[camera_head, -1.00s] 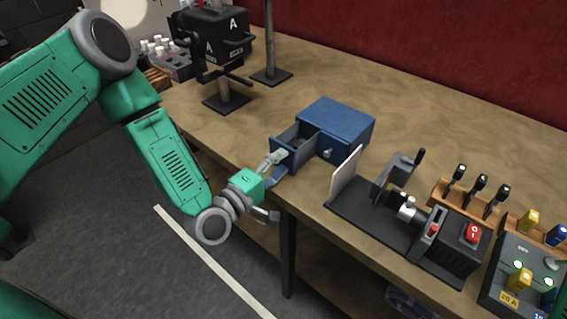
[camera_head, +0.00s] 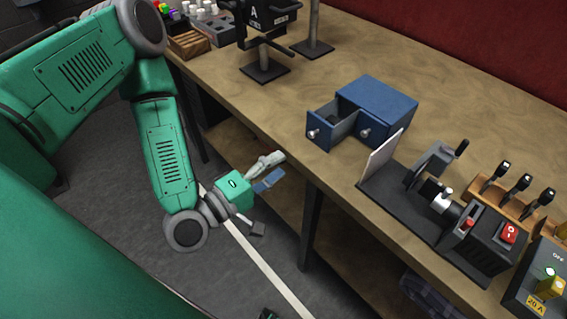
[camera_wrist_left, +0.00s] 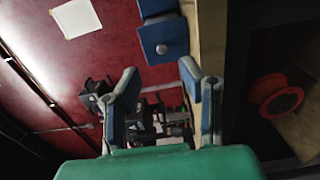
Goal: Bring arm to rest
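My left gripper (camera_head: 270,171) is open and empty. It hangs off the front edge of the workbench, to the left of and apart from the blue drawer box (camera_head: 385,101). The box's left drawer (camera_head: 322,117) is pulled out, and its right drawer is shut. In the left wrist view my left gripper (camera_wrist_left: 159,72) shows its two blue-padded fingers spread with nothing between them. A blue drawer front (camera_wrist_left: 166,36) with a round knob is beyond them. My right gripper is not seen.
The wooden workbench (camera_head: 270,110) has a black machine (camera_head: 470,230) at the right and a black stand (camera_head: 264,69) at the back. A lower shelf (camera_head: 262,165) lies under the bench. Open floor (camera_head: 190,275) is in front of it. A red reel (camera_wrist_left: 277,94) shows in the left wrist view.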

